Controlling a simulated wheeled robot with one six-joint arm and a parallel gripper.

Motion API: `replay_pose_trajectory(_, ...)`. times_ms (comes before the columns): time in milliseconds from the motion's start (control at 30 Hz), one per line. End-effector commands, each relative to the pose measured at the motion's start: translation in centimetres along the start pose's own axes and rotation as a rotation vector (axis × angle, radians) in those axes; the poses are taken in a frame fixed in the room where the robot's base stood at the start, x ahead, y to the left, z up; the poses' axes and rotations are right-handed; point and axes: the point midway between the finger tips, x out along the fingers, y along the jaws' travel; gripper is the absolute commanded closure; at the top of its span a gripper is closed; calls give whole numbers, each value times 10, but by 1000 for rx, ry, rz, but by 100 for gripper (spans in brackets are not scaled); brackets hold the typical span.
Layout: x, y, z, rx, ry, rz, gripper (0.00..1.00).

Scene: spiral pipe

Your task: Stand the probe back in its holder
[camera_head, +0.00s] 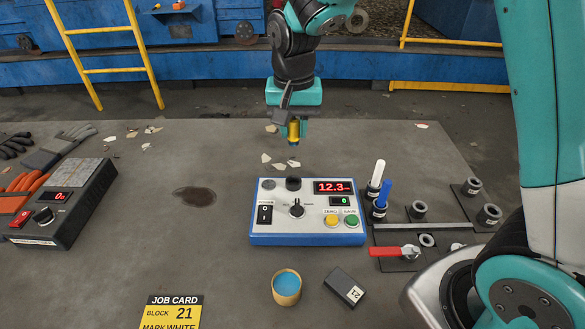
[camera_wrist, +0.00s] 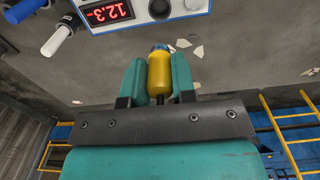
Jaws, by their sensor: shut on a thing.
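My gripper (camera_head: 294,128) is shut on the yellow probe (camera_head: 294,133), which hangs upright with its blue tip down. It is in the air above the table, behind the meter. In the wrist view the probe (camera_wrist: 160,72) sits between the two teal fingers of my gripper (camera_wrist: 159,78). The blue and white meter (camera_head: 285,228) reads 12.3 in red. A black round socket (camera_head: 293,183) and a grey round spot (camera_head: 268,184) are on its top rear. I cannot tell for sure which of these is the probe's holder.
A white marker (camera_head: 376,174) and a blue marker (camera_head: 383,194) stand in black cups right of the meter, near several empty cups (camera_head: 488,214) and a red-handled clamp (camera_head: 395,251). A blue-filled pot (camera_head: 286,288) and block 21 (camera_head: 345,288) are in front. Pale flakes (camera_head: 285,166) lie behind.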

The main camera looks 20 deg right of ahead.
Motion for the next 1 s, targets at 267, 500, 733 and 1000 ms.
replay_pose_trajectory(267,67,1,1,0,-4,2,99)
replay_pose_trajectory(500,91,0,1,0,-2,2,99)
replay_pose_trajectory(733,118,0,1,0,-1,1,99)
replay_pose_trajectory(1000,120,0,1,0,1,-1,99)
